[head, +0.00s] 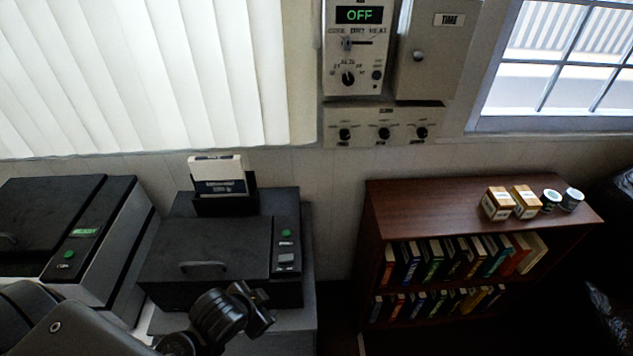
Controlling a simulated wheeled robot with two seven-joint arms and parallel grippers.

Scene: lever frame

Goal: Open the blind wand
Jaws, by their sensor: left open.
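White vertical blinds (130,75) hang closed across the window at the upper left, their slats side by side. I cannot make out a separate wand on them; a pale vertical strip (302,75) stands at their right edge. My left gripper (258,308) is at the lower middle, dark, with its arm coming in from the lower left. It is open, with nothing seen in it, and shows in front of the black machine, well below the blinds. My right gripper is not in view.
Two dark office machines, one at left (50,215) and one in the middle (205,245), stand below the blinds. Wall control panels (384,138) are right of the blinds. A brown bookshelf (440,200) bears small boxes (497,204) and cans.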

